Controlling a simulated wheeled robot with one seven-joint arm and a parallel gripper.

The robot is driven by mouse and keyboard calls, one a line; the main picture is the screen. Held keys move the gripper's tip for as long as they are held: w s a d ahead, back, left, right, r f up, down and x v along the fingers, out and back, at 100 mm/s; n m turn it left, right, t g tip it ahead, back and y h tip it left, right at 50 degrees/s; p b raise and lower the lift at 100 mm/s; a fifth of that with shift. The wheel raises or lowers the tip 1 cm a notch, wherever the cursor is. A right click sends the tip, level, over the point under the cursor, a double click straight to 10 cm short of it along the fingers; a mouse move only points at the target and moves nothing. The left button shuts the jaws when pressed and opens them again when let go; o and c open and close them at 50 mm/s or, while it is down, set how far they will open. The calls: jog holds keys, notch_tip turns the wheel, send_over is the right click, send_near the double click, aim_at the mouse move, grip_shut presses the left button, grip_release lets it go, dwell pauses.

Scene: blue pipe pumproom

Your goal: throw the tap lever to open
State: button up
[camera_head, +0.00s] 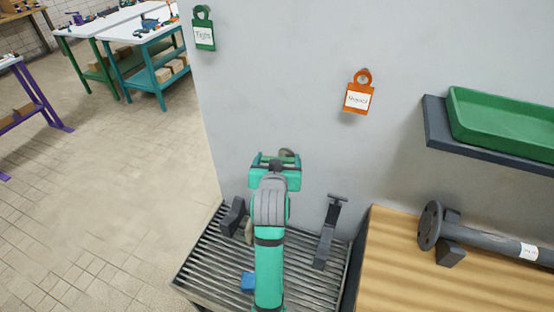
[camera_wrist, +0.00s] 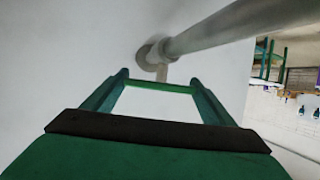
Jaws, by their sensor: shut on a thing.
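My gripper (camera_head: 275,165) is up against the grey wall in the head view, and my arm hides most of what is in front of it. In the wrist view, my gripper's two green fingers (camera_wrist: 160,87) reach toward the wall, with a thin green bar spanning between their tips. A grey pipe (camera_wrist: 215,30) comes out of a round wall flange just beyond the fingertips. A short pale stem (camera_wrist: 162,73) drops from it to the fingertips. My gripper is shut on what seems to be the tap lever, mostly hidden by the fingers.
A slatted metal grate (camera_head: 205,265) lies below, bearing a blue block (camera_head: 248,281) and dark grey brackets (camera_head: 328,235). At right are a wooden bench (camera_head: 390,285) with a flanged pipe (camera_head: 480,240), and a shelf with a green tray (camera_head: 500,120). Orange (camera_head: 359,97) and green (camera_head: 203,32) tags hang on the wall.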

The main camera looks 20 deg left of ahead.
jog(key=n+y, duration=0.1)
jog(key=n+g+y, duration=0.1)
jog(key=n+y, duration=0.1)
jog(key=shift+w+d+n+g+y, duration=0.1)
jog(key=shift+d+n+g+y, duration=0.2)
jog(key=shift+g+y, duration=0.1)
jog(key=n+g+y, duration=0.3)
jog(key=n, duration=0.1)
jog(key=shift+a+r+n+g+y, duration=0.1)
jog(key=shift+n+g+y, duration=0.2)
jog(key=shift+g+y, duration=0.1)
jog(key=n+g+y, duration=0.2)
jog(key=n+g, duration=0.2)
jog(key=shift+a+g, duration=0.1)
jog(key=shift+g, duration=0.2)
jog(key=shift+n+g, duration=1.2)
jog(key=shift+g, duration=0.1)
jog(key=o, duration=1)
jog(key=shift+o, duration=0.2)
jog(key=v, duration=0.8)
